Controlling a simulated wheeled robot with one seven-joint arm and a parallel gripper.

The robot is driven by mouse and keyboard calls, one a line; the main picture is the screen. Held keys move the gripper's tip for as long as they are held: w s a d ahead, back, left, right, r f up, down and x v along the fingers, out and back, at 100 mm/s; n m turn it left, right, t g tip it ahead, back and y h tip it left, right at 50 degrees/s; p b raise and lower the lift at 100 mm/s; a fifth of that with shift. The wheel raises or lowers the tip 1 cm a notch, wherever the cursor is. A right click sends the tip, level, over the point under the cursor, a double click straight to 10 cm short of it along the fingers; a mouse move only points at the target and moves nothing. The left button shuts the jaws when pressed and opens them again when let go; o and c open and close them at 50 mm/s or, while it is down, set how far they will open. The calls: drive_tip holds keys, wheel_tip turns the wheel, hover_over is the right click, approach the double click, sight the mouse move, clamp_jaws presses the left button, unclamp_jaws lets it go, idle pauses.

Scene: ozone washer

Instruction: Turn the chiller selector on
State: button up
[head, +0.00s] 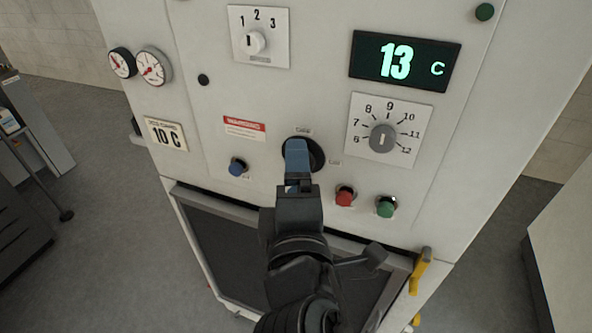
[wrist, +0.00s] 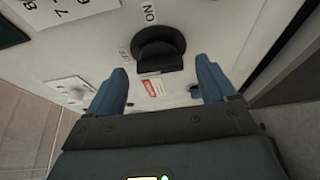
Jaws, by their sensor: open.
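The black rotary selector (head: 317,153) is on the white machine front, with small labels above it and to its right. In the head view my gripper (head: 297,146) covers its left and lower part. In the wrist view the selector (wrist: 158,48) is a round black knob with a raised grip bar. A label reading ON is beside it, and a second label is too small to read surely. My gripper (wrist: 161,67) is open, with one blue finger on each side of the knob's lower part. No finger is clearly touching it.
A blue button (head: 238,167) is left of the selector; red (head: 345,195) and green (head: 386,207) buttons are below right. A numbered dial (head: 383,138) and a display reading 13 C (head: 405,61) are to the right. A 1-2-3 switch (head: 255,41) is above.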

drive_tip(key=shift+w, duration=0.45)
drive_tip(key=shift+c, duration=0.3)
drive_tip(key=c, duration=1)
drive_tip(key=shift+f, duration=0.1)
